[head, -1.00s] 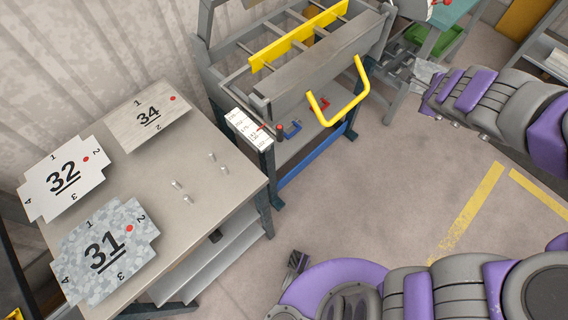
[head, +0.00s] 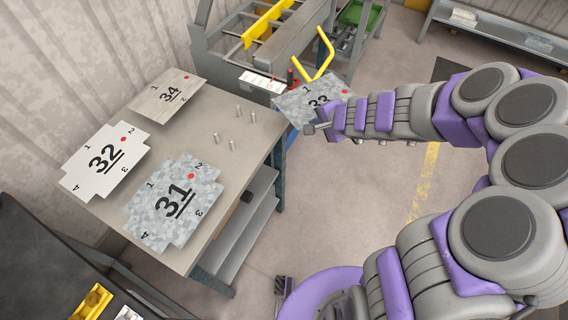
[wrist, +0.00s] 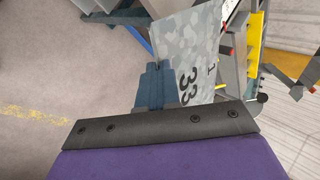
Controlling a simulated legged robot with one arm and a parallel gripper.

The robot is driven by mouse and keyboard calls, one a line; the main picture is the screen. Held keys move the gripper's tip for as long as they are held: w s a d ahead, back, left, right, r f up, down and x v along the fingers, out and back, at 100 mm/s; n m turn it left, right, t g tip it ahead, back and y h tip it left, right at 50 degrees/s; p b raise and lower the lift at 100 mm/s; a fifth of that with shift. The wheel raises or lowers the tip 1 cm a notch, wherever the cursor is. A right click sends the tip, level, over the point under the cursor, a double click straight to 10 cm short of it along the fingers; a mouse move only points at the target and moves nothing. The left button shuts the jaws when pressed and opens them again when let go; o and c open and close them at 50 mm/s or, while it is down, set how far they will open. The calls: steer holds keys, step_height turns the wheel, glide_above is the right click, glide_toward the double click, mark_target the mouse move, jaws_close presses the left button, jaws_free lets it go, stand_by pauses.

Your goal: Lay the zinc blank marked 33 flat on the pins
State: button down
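The zinc blank marked 33 (head: 306,98) is a mottled grey sheet at the right of the grey table (head: 190,105), in front of the bender. Several short metal pins (head: 232,144) stand bare on the table's right part, left of the held blank.
Open floor (head: 370,200) lies right of the table.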

steer(key=s+a+f+n+g+y, duration=0.35)
steer(key=s+a+n, duration=0.2)
steer(key=s, duration=0.45)
steer(key=shift+n+h, duration=0.25)
steer(key=shift+h, duration=0.2)
steer(key=w+a+p, duration=0.1)
steer(key=w+a, duration=0.1)
steer(key=a, duration=0.3)
steer(key=w+a+f+p, duration=0.1)
steer(key=w+a, duration=0.1)
steer(key=a, duration=0.4)
steer(key=w+a+p, duration=0.1)
steer(key=w+a, duration=0.1)
steer(key=a, duration=0.3)
steer(key=shift+w+a+f, duration=0.15)
steer(key=shift+w+a, duration=0.1)
steer(key=shift+w, duration=0.15)
steer(key=shift+d+f+b, duration=0.1)
steer(key=shift+f+b, duration=0.55)
steer(key=shift+f, duration=0.1)
steer(key=shift+f, duration=0.2)
steer(key=c, duration=1.8)
jaws_free()
steer(key=shift+b, duration=0.3)
steer(key=o, duration=0.5)
steer(key=shift+s, duration=0.1)
steer(key=p+v, duration=0.5)
steer(key=v, duration=1.2)
